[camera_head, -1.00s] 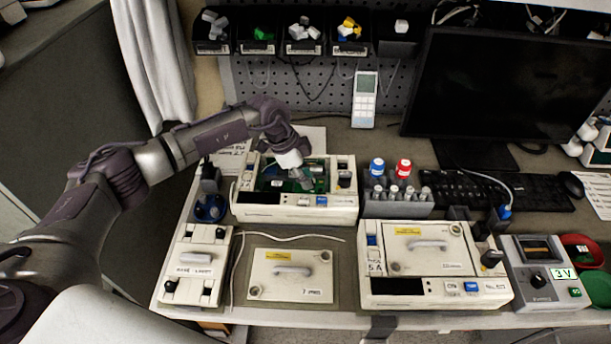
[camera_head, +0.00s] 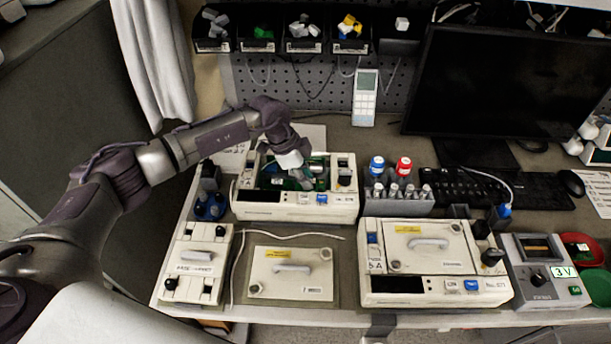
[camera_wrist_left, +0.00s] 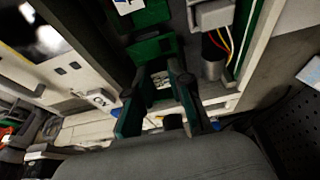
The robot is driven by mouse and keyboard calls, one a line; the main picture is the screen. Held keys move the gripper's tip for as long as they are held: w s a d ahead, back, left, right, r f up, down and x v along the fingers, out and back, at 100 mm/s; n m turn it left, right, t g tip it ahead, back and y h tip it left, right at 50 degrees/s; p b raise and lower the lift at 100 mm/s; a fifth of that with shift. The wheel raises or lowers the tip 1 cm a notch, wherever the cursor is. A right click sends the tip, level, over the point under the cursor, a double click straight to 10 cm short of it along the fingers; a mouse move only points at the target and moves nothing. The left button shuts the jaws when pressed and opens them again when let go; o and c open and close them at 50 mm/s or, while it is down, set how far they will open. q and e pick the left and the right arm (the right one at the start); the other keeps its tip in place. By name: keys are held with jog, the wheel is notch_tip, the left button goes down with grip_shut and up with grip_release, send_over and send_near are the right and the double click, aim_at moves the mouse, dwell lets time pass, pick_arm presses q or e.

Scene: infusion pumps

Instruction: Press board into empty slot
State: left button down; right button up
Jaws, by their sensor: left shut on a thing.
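The open pump (camera_head: 300,212) stands at the back left, its green circuitry (camera_head: 272,178) showing in the uncovered housing. My left gripper (camera_head: 303,180) points down into this housing. In the left wrist view, the dark fingers of the left gripper (camera_wrist_left: 160,92) are shut on a small green board (camera_wrist_left: 160,78), which is largely hidden by them. Another green part (camera_wrist_left: 152,48) lies beyond it inside the pump. I cannot tell whether the held board sits in the slot; the slot is hidden. My right gripper is not in view.
A removed cover (camera_head: 290,286) lies in front of the open pump. A closed pump (camera_head: 432,262) stands at front right, a bottle rack (camera_head: 398,202) at the open pump's right. A white cable (camera_head: 240,262) runs beside the cover. In the wrist view, wires (camera_wrist_left: 220,42) show near the fingers.

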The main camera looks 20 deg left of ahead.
pick_arm(q)
jog(key=shift+f, duration=0.3)
dwell(0.5)
jog(key=c, duration=1)
grip_release()
jog(key=shift+r, duration=0.1)
notch_tip(320, 180, up, 7)
jog(key=p, duration=0.6)
jog(key=shift+p, duration=0.35)
jog(key=shift+s+f, duration=0.1)
jog(key=shift+f, duration=0.1)
